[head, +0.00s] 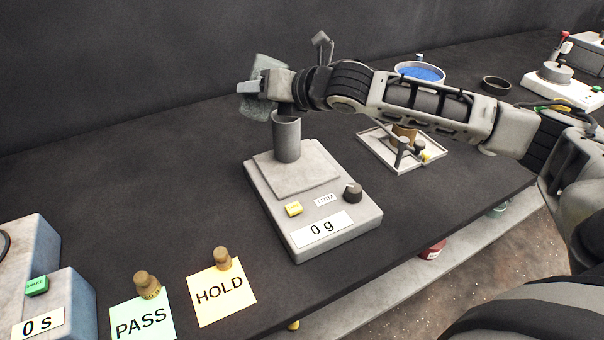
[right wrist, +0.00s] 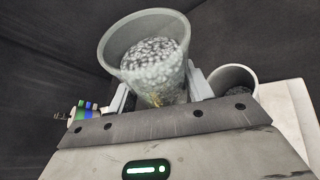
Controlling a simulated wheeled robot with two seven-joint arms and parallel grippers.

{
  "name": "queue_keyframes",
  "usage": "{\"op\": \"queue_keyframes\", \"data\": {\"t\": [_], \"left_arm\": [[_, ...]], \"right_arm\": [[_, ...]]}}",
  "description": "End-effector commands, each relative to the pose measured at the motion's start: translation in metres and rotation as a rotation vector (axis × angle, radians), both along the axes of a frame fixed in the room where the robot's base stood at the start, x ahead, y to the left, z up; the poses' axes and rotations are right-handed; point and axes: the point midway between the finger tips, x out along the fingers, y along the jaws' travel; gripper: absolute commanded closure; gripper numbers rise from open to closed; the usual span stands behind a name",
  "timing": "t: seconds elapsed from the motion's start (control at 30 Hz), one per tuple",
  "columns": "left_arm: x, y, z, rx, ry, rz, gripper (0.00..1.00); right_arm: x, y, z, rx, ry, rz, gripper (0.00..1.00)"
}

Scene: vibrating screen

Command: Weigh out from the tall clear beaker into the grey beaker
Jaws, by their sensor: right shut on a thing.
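The tall clear beaker (head: 257,108) is in my right gripper (head: 262,88), held up just left of and above the grey beaker. The right wrist view shows the clear beaker (right wrist: 120,42) with pale grey grains inside, between the shut fingers. The grey beaker (head: 286,140) stands upright on the scale's plate; its open mouth (right wrist: 233,72) shows right of the clear beaker in the wrist view, dark inside. The scale (head: 338,236) reads 0 g. My right wrist hides part of the clear beaker. My left gripper is out of view.
PASS (head: 142,318) and HOLD (head: 221,291) cards with brass weights lie at the front. A device reading 0 s (head: 38,290) stands at left.

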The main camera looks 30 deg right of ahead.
Motion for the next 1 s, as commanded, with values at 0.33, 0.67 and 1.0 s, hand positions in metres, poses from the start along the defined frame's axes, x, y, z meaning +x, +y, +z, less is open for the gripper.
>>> {"op": "queue_keyframes", "data": {"t": [0.33,0.67,1.0], "left_arm": [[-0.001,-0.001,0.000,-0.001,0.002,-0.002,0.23],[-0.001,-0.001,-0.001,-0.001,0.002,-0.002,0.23],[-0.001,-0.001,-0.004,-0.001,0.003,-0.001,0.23]], "right_arm": [[0.000,0.001,0.001,-0.002,-0.002,0.001,0.77],[0.000,0.002,-0.004,0.020,0.003,0.001,0.77],[-0.001,0.004,-0.016,0.084,0.013,0.001,0.77]]}}
